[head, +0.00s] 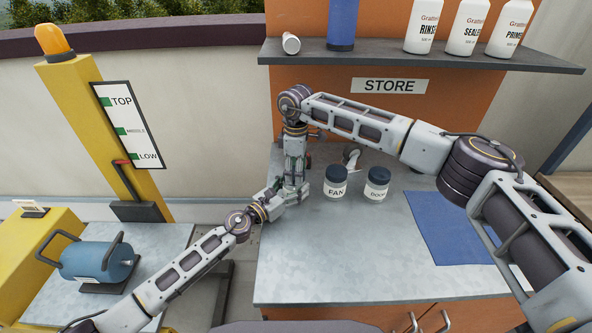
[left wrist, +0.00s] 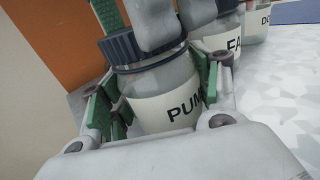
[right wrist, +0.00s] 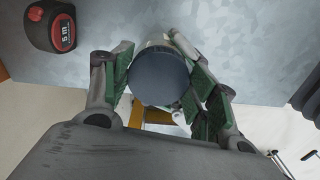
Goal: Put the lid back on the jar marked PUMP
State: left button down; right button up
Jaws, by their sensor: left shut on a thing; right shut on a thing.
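The jar marked PUMP (left wrist: 165,98) is clear glass with a white label and shows upright in the left wrist view; in the head view the grippers hide it. My left gripper (head: 284,190) is shut around its body from the side. The dark ribbed lid (left wrist: 138,47) is at the jar's mouth, directly above the glass. The lid's round top (right wrist: 160,75) shows between the fingers of my right gripper (right wrist: 160,92), which is shut on it from above. I cannot tell whether the lid is fully seated.
Lidded jars marked FAN (head: 335,185) and DOOR (head: 376,188) stand close to the right on the metal worktop (head: 330,265). A tape measure (right wrist: 50,26) lies nearby. A blue mat (head: 450,228) is at the right. A shelf (head: 400,57) with bottles overhangs the back. The front worktop is clear.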

jog(key=shift+m, duration=1)
jog(key=o, duration=0.6)
jog(key=shift+o, duration=0.2)
jog(key=shift+r, duration=0.1)
jog(key=shift+r, duration=2.15)
jog(key=shift+s+a, duration=0.1)
jog(key=shift+c, duration=0.4)
